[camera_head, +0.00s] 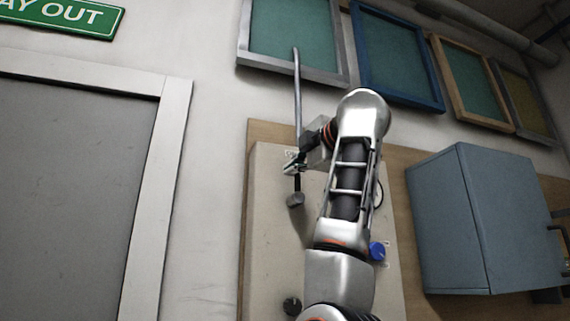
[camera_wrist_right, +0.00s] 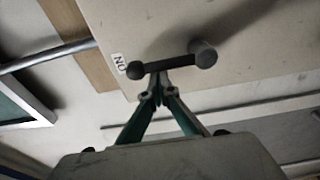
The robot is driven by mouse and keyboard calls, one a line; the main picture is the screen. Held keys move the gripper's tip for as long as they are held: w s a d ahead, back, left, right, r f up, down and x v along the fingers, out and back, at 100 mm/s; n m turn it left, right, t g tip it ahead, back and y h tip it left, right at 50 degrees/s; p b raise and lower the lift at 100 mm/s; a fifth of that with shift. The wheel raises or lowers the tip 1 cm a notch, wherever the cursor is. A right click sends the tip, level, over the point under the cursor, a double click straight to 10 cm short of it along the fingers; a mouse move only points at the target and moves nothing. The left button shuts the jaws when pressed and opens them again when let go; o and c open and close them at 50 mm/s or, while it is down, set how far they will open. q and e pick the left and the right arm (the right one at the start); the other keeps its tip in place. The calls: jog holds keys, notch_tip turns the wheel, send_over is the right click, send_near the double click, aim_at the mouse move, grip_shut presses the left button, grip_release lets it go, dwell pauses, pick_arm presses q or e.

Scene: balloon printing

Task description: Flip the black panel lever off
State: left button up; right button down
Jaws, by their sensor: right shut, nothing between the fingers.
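The black lever (camera_head: 297,186) is on a beige panel (camera_head: 268,235) and points up from its round pivot. In the wrist view the lever (camera_wrist_right: 172,65) is a dark bar with a ball at its free end, beside a small "ON" label (camera_wrist_right: 118,62). My right gripper (camera_head: 293,166) is shut and empty near the lever's upper end, partly hidden by its own wrist. In the wrist view its closed fingertips (camera_wrist_right: 157,82) are right by the bar's middle; I cannot tell whether they touch it. My left gripper is not in view.
The panel, on a wooden board (camera_head: 265,132), also has a blue knob (camera_head: 377,251) and a dark knob (camera_head: 292,306). A grey conduit (camera_head: 297,90) rises above it. A blue-grey cabinet (camera_head: 450,230) juts out at right. Framed screens (camera_head: 395,55) hang above.

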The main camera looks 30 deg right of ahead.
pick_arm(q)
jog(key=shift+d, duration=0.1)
pick_arm(e)
jog(key=shift+w, duration=0.1)
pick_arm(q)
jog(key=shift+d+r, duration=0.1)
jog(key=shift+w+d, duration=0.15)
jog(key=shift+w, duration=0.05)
pick_arm(e)
jog(key=shift+d+m, duration=0.2)
jog(key=shift+m, duration=0.1)
